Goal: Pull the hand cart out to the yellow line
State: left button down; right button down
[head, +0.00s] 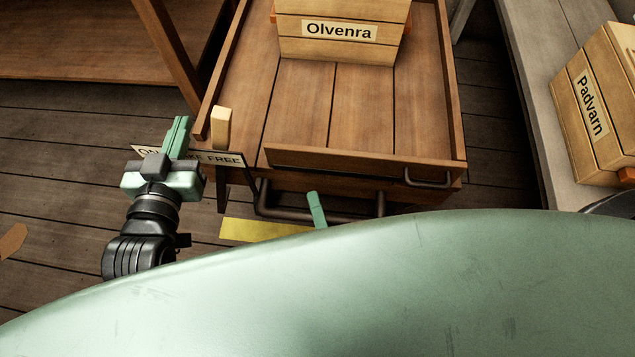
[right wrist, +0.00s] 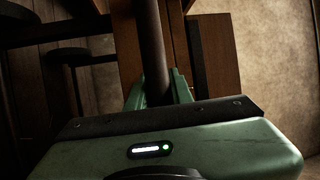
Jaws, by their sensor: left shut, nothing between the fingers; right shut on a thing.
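The hand cart (head: 330,110) is a wooden flat bed with low side rails, its front end facing me. Its dark pull handle (head: 275,213) sticks out low at the front. The yellow line (head: 255,230) is on the floor below the handle in the picture; my green body hides part of it. My right gripper (head: 317,210) is at the handle, mostly hidden by my body. In the right wrist view its green fingers (right wrist: 160,88) are shut around the dark bar (right wrist: 153,55). My left gripper (head: 180,138) is shut and empty, left of the cart.
A crate labelled Olvenra (head: 340,52) stands on the cart bed. A crate labelled Padvarn (head: 585,115) sits on a grey bench (head: 535,85) at right. Floor at lower left is mostly clear.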

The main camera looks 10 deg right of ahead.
pick_arm(q)
jog(key=shift+f, duration=0.25)
pick_arm(e)
jog(key=shift+s+a, duration=0.25)
jog(key=shift+s, duration=0.35)
pick_arm(q)
jog(key=shift+a, duration=0.1)
pick_arm(e)
jog(key=c, duration=1.3)
grip_release()
jog(key=shift+o, duration=0.2)
pick_arm(q)
jog(key=shift+s+f+g, duration=0.2)
jog(key=shift+f+g, duration=0.2)
jog(key=shift+f, duration=0.05)
pick_arm(e)
jog(key=s+f, duration=0.1)
jog(key=s, duration=0.6)
jog(key=shift+s+d+f, duration=0.2)
jog(key=shift+s+f, duration=0.05)
jog(key=shift+s, duration=0.05)
pick_arm(q)
jog(key=shift+s+f, duration=0.1)
